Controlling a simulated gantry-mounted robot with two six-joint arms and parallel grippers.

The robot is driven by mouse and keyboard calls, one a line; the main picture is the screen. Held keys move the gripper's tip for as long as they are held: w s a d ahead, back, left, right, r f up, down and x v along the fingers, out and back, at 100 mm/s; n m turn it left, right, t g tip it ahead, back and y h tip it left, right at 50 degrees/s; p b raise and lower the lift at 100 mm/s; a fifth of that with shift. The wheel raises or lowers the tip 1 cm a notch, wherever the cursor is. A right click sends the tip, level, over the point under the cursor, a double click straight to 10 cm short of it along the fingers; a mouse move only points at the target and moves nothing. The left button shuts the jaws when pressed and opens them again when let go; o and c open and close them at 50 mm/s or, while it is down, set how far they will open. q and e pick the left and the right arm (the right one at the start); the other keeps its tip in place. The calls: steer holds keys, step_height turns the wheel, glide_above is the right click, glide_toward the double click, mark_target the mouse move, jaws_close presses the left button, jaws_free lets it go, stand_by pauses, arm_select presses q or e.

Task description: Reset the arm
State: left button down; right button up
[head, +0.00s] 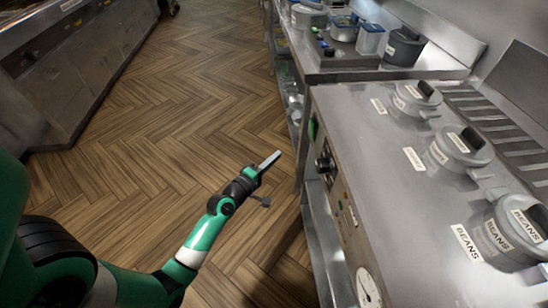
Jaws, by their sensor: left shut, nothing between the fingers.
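My left arm comes in from the lower left, green with white and black parts. My left gripper (270,160) is shut and empty, held over the open floor, left of the front of the steel range. It appears to touch nothing. My right gripper does not show in the head view.
The steel range (345,130) on the right carries lidded pots, the nearest labelled BEANS (505,235). Its front has a dark knob (325,163) and a round gauge (368,288). A farther counter (340,72) holds containers. A steel counter (75,85) stands left. The wooden floor (190,90) between is clear.

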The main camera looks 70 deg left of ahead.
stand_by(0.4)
arm_select(q)
steer(key=w+d+r+m+t+h+p, duration=0.1)
steer(key=w+d+r+m+t, duration=0.2)
steer(key=r, duration=0.6)
steer(key=w+d+r+m+t+h+p, duration=0.1)
steer(key=w+d+r+m+h+p, duration=0.15)
steer(key=w+r+m, duration=0.45)
steer(key=d+r+m+t+h+p, duration=0.1)
steer(key=d+r+m+t, duration=0.15)
steer(key=d+r, duration=0.45)
steer(key=d+r+m+t+h+p, duration=0.1)
steer(key=d+r+m+h, duration=0.15)
steer(key=r, duration=0.85)
steer(key=d+r+m+t+h+p, duration=0.1)
steer(key=d+r+m, duration=0.2)
steer(key=d+r, duration=0.5)
steer(key=s+d+r+m+t+h+p, duration=0.1)
steer(key=s+d+r+m, duration=0.15)
steer(key=r, duration=0.45)
steer(key=s+d+r+m+t+h+p, duration=0.1)
steer(key=s+d+r+m+t, duration=0.15)
steer(key=r, duration=0.35)
steer(key=s+d+r+m+h, duration=0.1)
steer(key=s+d+r, duration=0.1)
steer(key=s+r, duration=0.35)
step_height(320, 180, up, 39)
steer(key=w+p, duration=0.1)
steer(key=p, duration=3.7)
steer(key=shift+w, duration=0.2)
